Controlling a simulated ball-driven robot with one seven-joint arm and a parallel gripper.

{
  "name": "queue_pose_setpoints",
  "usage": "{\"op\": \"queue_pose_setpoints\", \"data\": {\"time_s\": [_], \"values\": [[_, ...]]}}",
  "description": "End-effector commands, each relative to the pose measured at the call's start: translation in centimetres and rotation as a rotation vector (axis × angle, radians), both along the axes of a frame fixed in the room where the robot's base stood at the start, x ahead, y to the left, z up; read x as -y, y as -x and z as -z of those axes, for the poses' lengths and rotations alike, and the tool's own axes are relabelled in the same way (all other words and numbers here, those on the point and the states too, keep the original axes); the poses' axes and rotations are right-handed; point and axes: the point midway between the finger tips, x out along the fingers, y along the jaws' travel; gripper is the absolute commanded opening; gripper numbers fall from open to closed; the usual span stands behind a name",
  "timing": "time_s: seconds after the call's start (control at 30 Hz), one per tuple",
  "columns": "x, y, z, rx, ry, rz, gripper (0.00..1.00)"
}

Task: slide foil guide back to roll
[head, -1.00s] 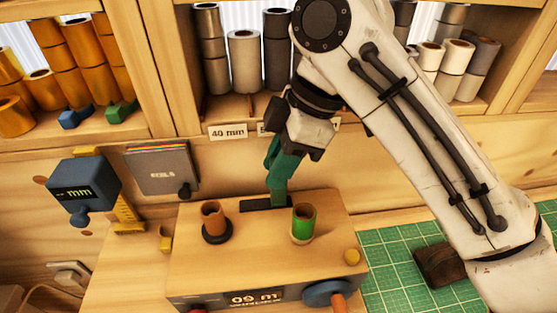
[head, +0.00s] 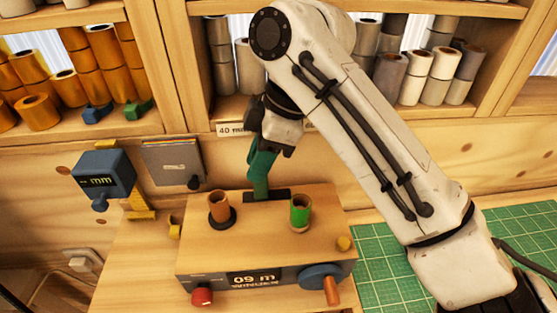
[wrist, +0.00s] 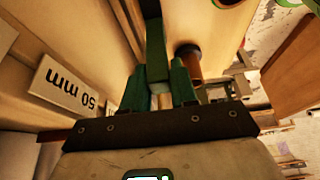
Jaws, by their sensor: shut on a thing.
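The wooden winder box (head: 330,205) stands on the bench with a readout of 09 m. On its top are a copper-coloured roll (head: 219,208) on a dark base at left and a green roll (head: 300,212) at right. A black rail (head: 281,195) lies behind them. My gripper (head: 260,192) reaches down to this rail from behind, between the two rolls. It is shut on the foil guide, whose shape the green fingers largely hide in the head view. In the wrist view my gripper (wrist: 158,88) has a dark upright piece and a pale bit between its fingers.
A red knob (head: 202,296) and a blue crank (head: 320,277) are on the box front. A blue gauge (head: 103,172) hangs on the wall at left. Shelves of rolls (head: 415,78) stand behind. A green mat (head: 385,265) lies right of the box.

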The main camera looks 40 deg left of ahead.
Motion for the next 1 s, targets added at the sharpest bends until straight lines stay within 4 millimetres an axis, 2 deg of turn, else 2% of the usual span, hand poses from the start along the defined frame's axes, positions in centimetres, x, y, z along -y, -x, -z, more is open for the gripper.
{"op": "queue_pose_setpoints", "data": {"time_s": [0.03, 0.13, 0.47, 0.5, 0.6, 0.7, 1.0], "values": [[-0.7, 0.8, -0.4, -0.003, 0.0, -0.007, 0.0], [-1.3, 1.5, -0.4, 0.0, -0.001, -0.005, 0.0], [-1.5, 1.8, -0.2, 0.0, -0.004, -0.004, 0.0], [-1.5, 1.8, -0.2, 0.0, -0.004, -0.005, 0.3], [-1.5, 1.8, -0.2, 0.0, -0.003, -0.005, 0.4], [-1.5, 1.7, -0.2, 0.0, -0.002, -0.004, 0.48], [-1.4, 1.6, -0.4, 0.001, -0.001, -0.003, 0.48]]}}
